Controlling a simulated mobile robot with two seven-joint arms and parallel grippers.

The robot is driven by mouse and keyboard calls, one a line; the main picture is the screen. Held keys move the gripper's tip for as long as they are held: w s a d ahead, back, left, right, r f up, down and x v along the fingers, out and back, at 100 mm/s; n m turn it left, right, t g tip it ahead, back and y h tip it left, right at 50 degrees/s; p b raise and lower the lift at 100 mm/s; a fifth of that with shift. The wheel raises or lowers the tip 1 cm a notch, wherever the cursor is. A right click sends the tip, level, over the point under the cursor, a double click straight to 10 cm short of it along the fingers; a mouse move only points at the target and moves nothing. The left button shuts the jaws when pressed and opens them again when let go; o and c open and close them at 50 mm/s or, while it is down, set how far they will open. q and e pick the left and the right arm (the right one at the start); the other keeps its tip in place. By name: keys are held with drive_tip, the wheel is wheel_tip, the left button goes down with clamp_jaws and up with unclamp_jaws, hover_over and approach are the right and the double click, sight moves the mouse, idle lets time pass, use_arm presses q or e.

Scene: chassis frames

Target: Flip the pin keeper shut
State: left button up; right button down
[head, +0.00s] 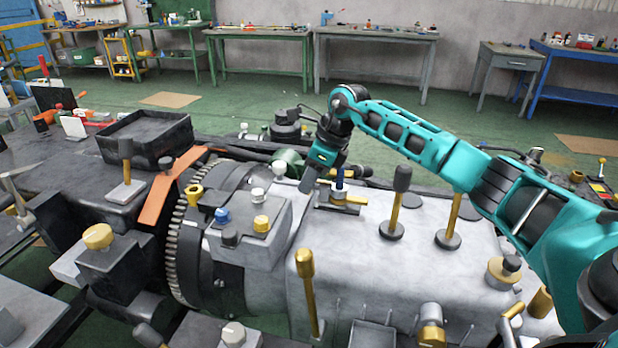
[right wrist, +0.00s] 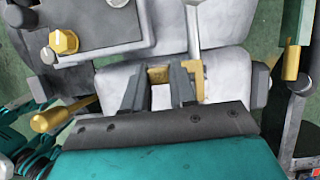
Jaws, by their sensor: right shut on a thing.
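The pin keeper (head: 349,199) looks to be the small brass-coloured fitting on a dark plate on top of the pale grey housing. A dark blue pin (head: 339,179) stands upright at it. My right gripper (head: 308,183) reaches down just left of the pin, with its fingers pointing down. In the right wrist view, its two grey fingers (right wrist: 158,88) are on either side of a brass-coloured piece (right wrist: 158,75) and shut on it. Whether this piece is the keeper's flap or another part of it I cannot tell. My left gripper is not in view.
Black-knobbed brass levers (head: 396,205) stand on the housing (head: 420,265) right of the gripper. A toothed ring (head: 178,245) and a block with coloured knobs (head: 255,240) lie to its left. A black open tray (head: 147,138) is further left. Workbenches line the back wall.

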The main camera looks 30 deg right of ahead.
drive_tip(key=c, duration=0.9)
unclamp_jaws()
drive_tip(key=v, duration=1.3)
